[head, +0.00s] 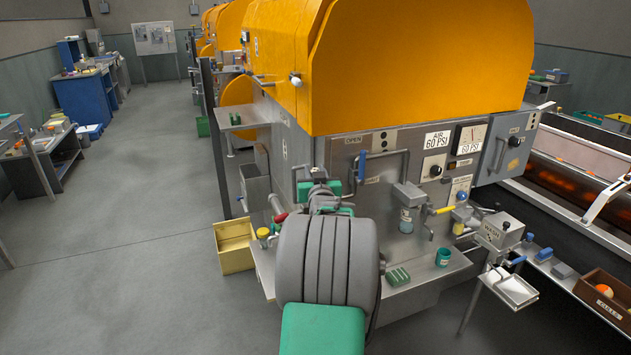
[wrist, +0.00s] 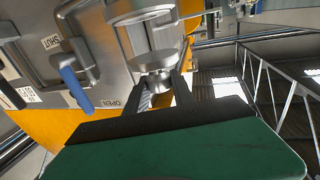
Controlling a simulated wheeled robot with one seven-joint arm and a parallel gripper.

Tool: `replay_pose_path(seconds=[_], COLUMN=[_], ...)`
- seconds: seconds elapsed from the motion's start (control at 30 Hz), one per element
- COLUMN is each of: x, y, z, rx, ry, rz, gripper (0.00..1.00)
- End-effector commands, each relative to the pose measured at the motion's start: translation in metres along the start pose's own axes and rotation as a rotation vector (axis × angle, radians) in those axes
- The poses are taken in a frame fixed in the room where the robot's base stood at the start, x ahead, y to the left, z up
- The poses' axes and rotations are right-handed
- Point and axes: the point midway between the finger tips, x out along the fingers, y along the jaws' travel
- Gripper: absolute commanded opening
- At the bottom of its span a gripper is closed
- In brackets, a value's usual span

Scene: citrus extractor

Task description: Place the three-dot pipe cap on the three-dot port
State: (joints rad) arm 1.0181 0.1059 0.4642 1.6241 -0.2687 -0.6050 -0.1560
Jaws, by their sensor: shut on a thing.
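In the wrist view, my gripper (wrist: 157,88) is shut on a round grey metal piece, which looks like the pipe cap (wrist: 153,61). The cap has a wide disc and a narrower part between the fingers. No dots show on it. Another round metal fitting (wrist: 142,12) lies just beyond the cap at the top edge; it may be a port, and I cannot tell whether the two touch. In the head view my arm hides most of the gripper and the cap, close to the machine front. A dark dotted plate (head: 384,142) is on the panel there.
A blue-handled valve (head: 361,166) and bent pipe stand right of my gripper; the blue handle (wrist: 77,88) also shows in the wrist view. A shelf below holds a green block (head: 398,276) and green cup (head: 443,257). A yellow bin (head: 235,247) stands left.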

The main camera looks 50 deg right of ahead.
Motion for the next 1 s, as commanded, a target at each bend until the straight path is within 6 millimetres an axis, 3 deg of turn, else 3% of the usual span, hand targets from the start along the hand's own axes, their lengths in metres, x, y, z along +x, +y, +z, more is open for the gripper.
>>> replay_pose_path(seconds=[0.27,0.63,0.67,0.9,1.0], x=[0.008,0.007,0.007,0.007,0.007], y=[0.002,0.002,0.002,0.002,0.002], z=[0.037,0.042,0.043,0.041,0.041], rx=[0.001,0.0,0.0,0.0,0.0], ry=[0.0,0.002,0.001,0.001,0.001], rz=[-0.001,0.0,0.0,0.0,0.0], gripper=[0.0,0.0,0.3,0.5,0.51])
